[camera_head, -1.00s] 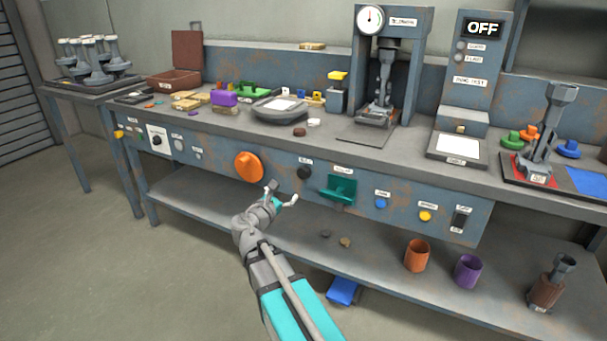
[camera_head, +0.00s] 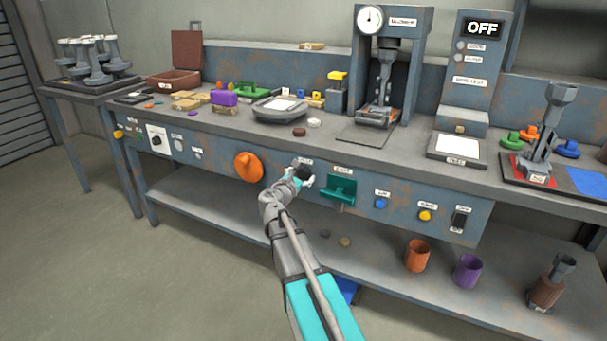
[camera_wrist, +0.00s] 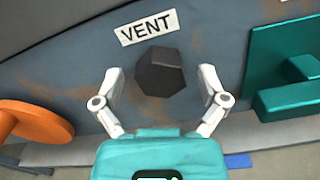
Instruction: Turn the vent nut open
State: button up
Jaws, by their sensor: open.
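The vent nut (camera_wrist: 161,72) is a dark hexagonal knob on the blue-grey front panel, just under the VENT label (camera_wrist: 147,27) in the wrist view. My gripper (camera_wrist: 160,84) is open, with one pale finger to the left of the nut and one to the right. Both fingers appear apart from the nut, with gaps on each side. In the head view my gripper (camera_head: 300,176) is at the panel and partly covers the nut (camera_head: 304,170).
An orange round knob (camera_head: 248,167) is left of the nut and a green bracket (camera_head: 341,191) is close on its right. Blue (camera_head: 381,203) and yellow (camera_head: 425,215) buttons are farther right. The lower shelf (camera_head: 380,260) holds an orange cup (camera_head: 417,256) and a purple cup (camera_head: 467,271).

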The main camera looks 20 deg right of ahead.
dwell(0.3)
jog(key=c, duration=1.1)
jog(key=shift+d, duration=0.25)
jog(key=shift+c, duration=0.2)
jog(key=shift+a, duration=0.15)
